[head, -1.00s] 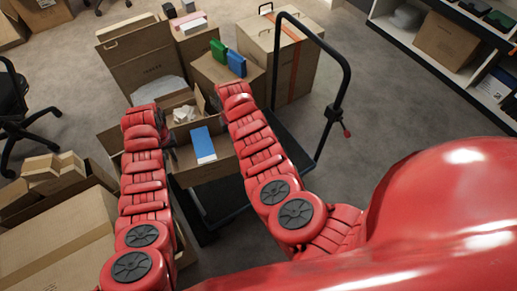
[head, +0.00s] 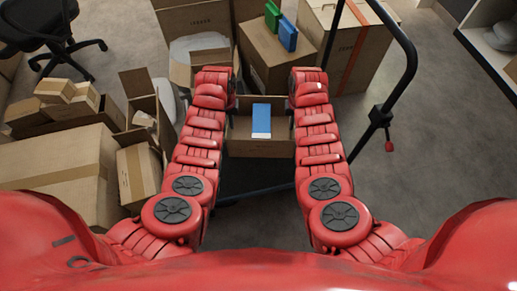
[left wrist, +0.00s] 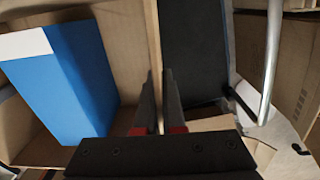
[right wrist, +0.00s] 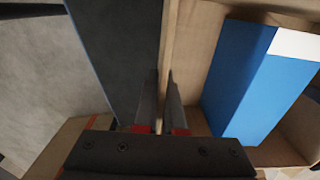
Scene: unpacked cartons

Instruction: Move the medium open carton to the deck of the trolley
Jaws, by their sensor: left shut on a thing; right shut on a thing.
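The open carton (head: 258,148) is brown and roughly upright between my two arms in the head view, with a blue box (head: 261,120) inside. My left gripper (head: 233,100) is shut on its left wall; the left wrist view shows the fingers (left wrist: 158,105) across the wall edge (left wrist: 153,40). My right gripper (head: 291,100) is shut on the opposite wall, with its fingers (right wrist: 160,105) across that edge (right wrist: 171,40) in the right wrist view. The trolley's dark deck (head: 238,182) shows below the carton, partly hidden. I cannot tell whether they touch.
The trolley's black handle (head: 405,75) rises at right. A carton with green and blue items (head: 262,70) and a tall strapped carton (head: 345,45) stand behind. Several cartons (head: 60,165) crowd the left, near a black chair (head: 40,25). Grey floor at right is clear.

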